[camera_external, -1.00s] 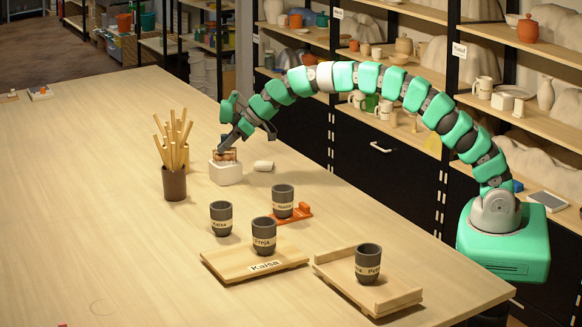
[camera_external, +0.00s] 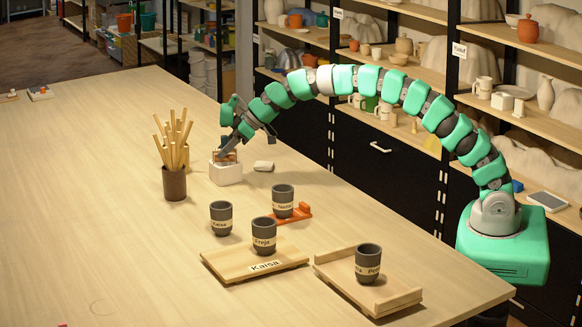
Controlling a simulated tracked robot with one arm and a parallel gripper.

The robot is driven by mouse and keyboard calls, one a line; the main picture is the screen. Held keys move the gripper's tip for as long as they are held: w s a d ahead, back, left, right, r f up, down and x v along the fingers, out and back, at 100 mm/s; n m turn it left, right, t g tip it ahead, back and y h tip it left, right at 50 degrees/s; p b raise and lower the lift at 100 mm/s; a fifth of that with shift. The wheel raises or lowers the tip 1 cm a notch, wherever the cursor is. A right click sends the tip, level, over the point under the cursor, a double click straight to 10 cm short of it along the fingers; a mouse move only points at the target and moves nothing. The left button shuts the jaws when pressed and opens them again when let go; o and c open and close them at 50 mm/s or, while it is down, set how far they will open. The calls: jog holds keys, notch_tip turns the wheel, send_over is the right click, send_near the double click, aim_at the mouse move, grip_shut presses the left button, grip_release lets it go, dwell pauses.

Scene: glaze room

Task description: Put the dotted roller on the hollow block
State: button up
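A white block (camera_external: 227,175) stands on the table near its far right edge. I take it for the hollow block, though no hollow shows clearly. A small brownish-orange piece (camera_external: 226,157) is at its top, directly under my gripper (camera_external: 227,149). It may be the dotted roller, but its dots are too small to make out. My gripper points down, close to or touching this piece. The fingertips are too small and partly hidden, so I cannot tell whether they hold it or stand open around it.
A brown pot of wooden sticks (camera_external: 174,184) stands left of the block. A small white piece (camera_external: 264,166) lies to its right. Several dark labelled cups are in front, with an orange stand (camera_external: 302,212), a Kaisa board (camera_external: 218,263) and a wooden tray (camera_external: 398,301).

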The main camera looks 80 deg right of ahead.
jog(key=shift+r+p, duration=0.5)
jog(key=shift+r, duration=0.1)
jog(key=shift+s+d+r, duration=0.1)
jog(key=shift+s+r, duration=0.05)
jog(key=shift+r, duration=0.15)
jog(key=s+r+m+t+h, duration=0.1)
jog(key=s+r+m+t, duration=0.1)
jog(key=s+r, duration=1.7)
jog(key=s+d+r+m+t+h, duration=0.1)
jog(key=s+r+t, duration=0.4)
jog(key=s+r, duration=1.4)
notch_tip(320, 180, up, 7)
jog(key=shift+d+r+m+h, duration=0.15)
jog(key=shift+d+m+h, duration=0.1)
jog(key=shift+m+h, duration=0.3)
